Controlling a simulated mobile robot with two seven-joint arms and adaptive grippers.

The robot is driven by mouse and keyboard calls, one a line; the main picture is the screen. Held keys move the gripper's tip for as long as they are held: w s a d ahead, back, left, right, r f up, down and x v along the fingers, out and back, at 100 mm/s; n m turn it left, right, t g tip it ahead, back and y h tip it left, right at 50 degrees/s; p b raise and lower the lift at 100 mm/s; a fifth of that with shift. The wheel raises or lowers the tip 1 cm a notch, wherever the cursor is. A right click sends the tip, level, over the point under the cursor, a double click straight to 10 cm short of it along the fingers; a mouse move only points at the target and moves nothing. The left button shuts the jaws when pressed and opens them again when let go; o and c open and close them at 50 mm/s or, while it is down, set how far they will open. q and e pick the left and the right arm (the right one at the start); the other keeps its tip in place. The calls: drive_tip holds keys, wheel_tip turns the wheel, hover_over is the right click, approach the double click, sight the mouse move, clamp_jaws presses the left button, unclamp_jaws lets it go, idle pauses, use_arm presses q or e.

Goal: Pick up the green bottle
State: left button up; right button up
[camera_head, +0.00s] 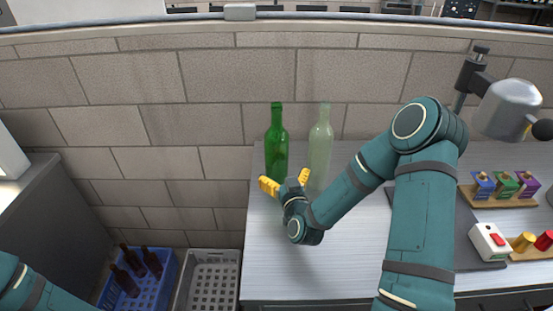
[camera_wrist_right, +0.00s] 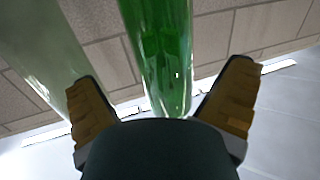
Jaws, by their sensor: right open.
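The green bottle (camera_head: 276,143) stands upright on the metal worktop (camera_head: 330,275), near its left end. In the right wrist view the green bottle (camera_wrist_right: 160,55) shows between the two yellow fingers, beyond the palm. My right gripper (camera_head: 286,183) is open, just in front of the bottle's lower part, with a finger to each side in the picture. I cannot tell whether either finger touches the glass. My left gripper is out of view; only part of my left arm shows at the lower left.
A clear pale bottle (camera_head: 320,150) stands close to the right of the green one; it is also in the wrist view (camera_wrist_right: 42,50). A blue crate (camera_head: 165,285) with brown bottles and a grey crate (camera_head: 208,282) are at lower left. A brick wall rises behind.

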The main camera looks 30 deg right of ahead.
drive_tip(key=shift+w+d+r, duration=0.1)
drive_tip(key=shift+w+d, duration=0.05)
drive_tip(key=shift+w, duration=0.8)
drive_tip(key=shift+w+d+r, duration=0.1)
drive_tip(key=shift+w, duration=0.9)
drive_tip(key=shift+w+d+r, duration=0.1)
drive_tip(key=shift+w+d, duration=0.05)
drive_tip(key=shift+w, duration=0.8)
drive_tip(key=c, duration=1.3)
drive_tip(key=shift+o, duration=0.2)
